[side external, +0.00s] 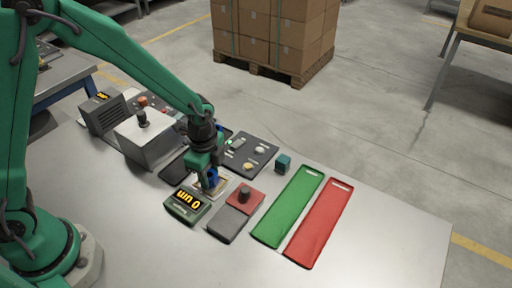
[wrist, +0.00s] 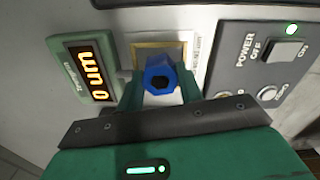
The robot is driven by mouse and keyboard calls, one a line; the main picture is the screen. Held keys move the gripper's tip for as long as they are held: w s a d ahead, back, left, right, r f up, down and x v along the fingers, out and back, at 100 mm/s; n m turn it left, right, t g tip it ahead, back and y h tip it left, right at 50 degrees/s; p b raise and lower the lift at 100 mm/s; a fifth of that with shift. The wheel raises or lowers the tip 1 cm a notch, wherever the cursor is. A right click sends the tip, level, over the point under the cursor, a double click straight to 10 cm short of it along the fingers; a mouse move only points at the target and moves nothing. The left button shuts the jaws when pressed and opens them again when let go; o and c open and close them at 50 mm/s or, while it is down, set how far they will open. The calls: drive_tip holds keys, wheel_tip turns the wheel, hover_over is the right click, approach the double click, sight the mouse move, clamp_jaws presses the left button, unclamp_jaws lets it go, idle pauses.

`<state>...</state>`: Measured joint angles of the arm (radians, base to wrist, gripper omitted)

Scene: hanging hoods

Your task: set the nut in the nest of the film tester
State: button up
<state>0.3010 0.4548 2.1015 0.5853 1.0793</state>
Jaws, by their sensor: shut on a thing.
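The nut (wrist: 158,76) is blue and six-sided with a dark hole, and sits between my gripper's fingers. In the side view the nut (side external: 212,178) is partly hidden by the fingers. My gripper (wrist: 160,92) is shut on it; it also shows in the side view (side external: 209,184), pointing down. The film tester's display (wrist: 88,70) reads 0 um. The nest (wrist: 178,48), a gold-edged square on a pale plate, lies beside the display. The nut covers the nest's lower middle part in the wrist view. I cannot tell whether the nut touches the nest.
A red and grey block with a black knob (side external: 244,193) is to the right. Green (side external: 289,206) and red (side external: 320,222) trays and a teal cube (side external: 283,162) lie farther right. The front table is clear.

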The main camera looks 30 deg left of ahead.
drive_tip(key=shift+f, duration=0.1)
drive_tip(key=o, duration=1.6)
drive_tip(key=shift+o, duration=0.2)
drive_tip(key=shift+s, duration=0.1)
drive_tip(key=shift+r, duration=3.5)
drive_tip(key=shift+r, duration=0.15)
drive_tip(key=s+a+r+n+t, duration=0.5)
drive_tip(key=s+a+r+n, duration=0.6)
drive_tip(key=s+r+n, duration=0.3)
wheel_tip(320, 180, up, 2)
drive_tip(key=shift+s+a+r+n+t, duration=0.2)
drive_tip(key=shift+a+n+t, duration=0.1)
drive_tip(key=shift+n, duration=0.6)
